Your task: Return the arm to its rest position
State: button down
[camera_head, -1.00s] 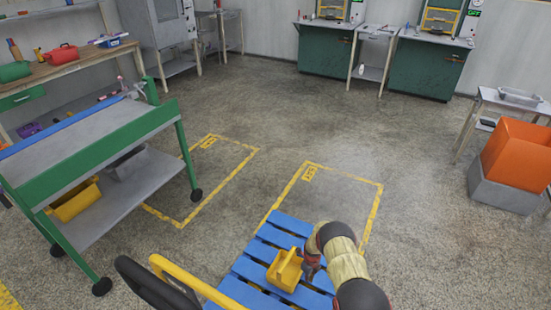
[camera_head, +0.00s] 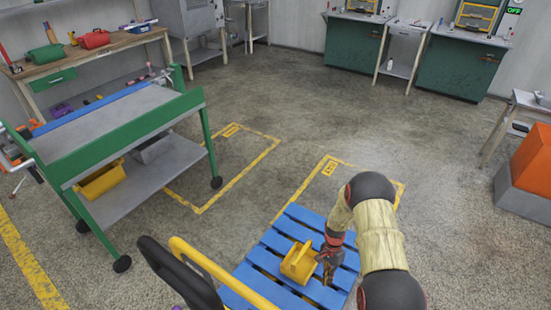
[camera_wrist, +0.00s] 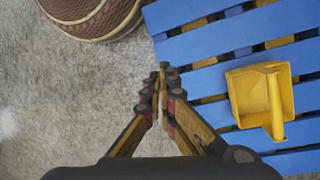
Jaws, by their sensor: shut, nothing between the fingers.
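My gripper (camera_wrist: 163,76) is shut and empty. In the wrist view it points down over the edge of the blue slatted pallet (camera_wrist: 196,46). In the head view my gripper (camera_head: 328,272) hangs at the right side of a yellow open container with a handle (camera_head: 299,262), which sits on the blue pallet (camera_head: 283,232). In the wrist view the yellow container (camera_wrist: 250,97) is to the right of the fingers, apart from them. My arm, with a beige sleeve and dark joints, bends above the pallet's right side.
A green and grey workbench cart (camera_head: 120,115) stands at left, with a yellow bin (camera_head: 100,180) on its lower shelf. A yellow and black handle (camera_head: 205,265) rises in front. An orange crate (camera_head: 533,160) is at right. A brown ball-like object (camera_wrist: 92,15) lies beside the pallet. The middle floor is clear.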

jog(key=s+a+r+n+t, duration=0.1)
jog(key=s+r+n, duration=0.2)
jog(key=r, duration=1.1)
jog(key=s+r+n, duration=0.2)
jog(key=r+n, duration=0.2)
jog(key=r, duration=1)
jog(key=s+r+n+t, duration=0.1)
jog(key=s+r+t, duration=0.1)
jog(key=s+r, duration=0.4)
jog(key=s+a+r+n+t+p, duration=0.1)
jog(key=s+r+t, duration=0.2)
jog(key=s+r, duration=0.4)
jog(key=s+a+r+n+t+p, duration=0.1)
jog(key=s+r+t, duration=0.2)
jog(key=r, duration=1.7)
jog(key=s, duration=0.4)
